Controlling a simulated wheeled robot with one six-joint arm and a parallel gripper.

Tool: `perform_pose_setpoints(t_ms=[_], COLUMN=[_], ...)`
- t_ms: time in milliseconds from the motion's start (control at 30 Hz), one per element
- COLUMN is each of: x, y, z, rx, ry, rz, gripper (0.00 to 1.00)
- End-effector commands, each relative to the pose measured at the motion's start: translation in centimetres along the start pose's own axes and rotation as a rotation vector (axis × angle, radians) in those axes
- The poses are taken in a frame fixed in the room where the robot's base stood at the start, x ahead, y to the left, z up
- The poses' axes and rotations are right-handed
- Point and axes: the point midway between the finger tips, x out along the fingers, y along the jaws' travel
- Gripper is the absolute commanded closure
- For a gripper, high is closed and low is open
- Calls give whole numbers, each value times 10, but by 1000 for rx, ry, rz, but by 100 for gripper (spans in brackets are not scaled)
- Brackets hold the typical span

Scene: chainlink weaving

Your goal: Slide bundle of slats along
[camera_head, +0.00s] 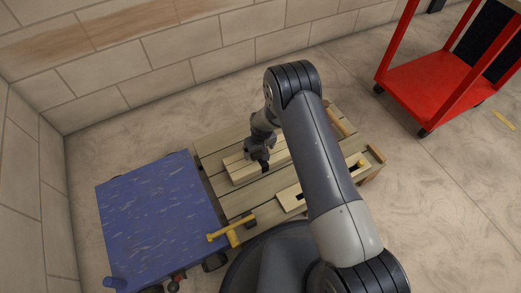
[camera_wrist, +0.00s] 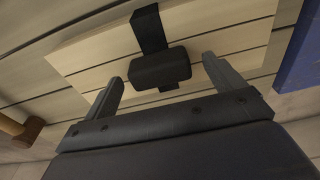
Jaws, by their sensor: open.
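The bundle of slats (camera_head: 238,173) is pale wood and lies flat on the slatted wooden table (camera_head: 209,150). In the wrist view the bundle (camera_wrist: 95,55) fills the upper middle, crossed by a black strap with a black block (camera_wrist: 160,68) on it. My gripper (camera_head: 263,163) is over the bundle. In the wrist view my gripper (camera_wrist: 162,70) is open, with one finger on each side of the block in the picture. I cannot tell whether the fingers touch the bundle. My arm hides the right part of the table.
A blue-topped cart (camera_head: 160,215) stands close left of the table. A yellow-handled tool (camera_head: 230,234) lies at the table's front left corner. A pale slotted board (camera_head: 289,198) lies in front of the bundle. A red cart (camera_head: 430,90) stands farther right, with floor between.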

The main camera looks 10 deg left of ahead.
Motion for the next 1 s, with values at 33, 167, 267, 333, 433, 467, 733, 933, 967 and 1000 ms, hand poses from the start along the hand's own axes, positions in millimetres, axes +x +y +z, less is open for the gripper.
perform_pose_setpoints(t_ms=[33,167,267,333,433,467,733,933,967,1000], x=[7,14,15,15,15,15,15,15,15,15], y=[0,0,0,0,0,0,0,0,0,0], z=[0,0,0,0,0,0,0,0,0,0], rx=[0,0,0,0,0,0,0,0,0,0], ry=[0,0,0,0,0,0,0,0,0,0], rz=[0,0,0,0,0,0,0,0,0,0], gripper=[11,11,11,11,11,11,32,49,51,54])
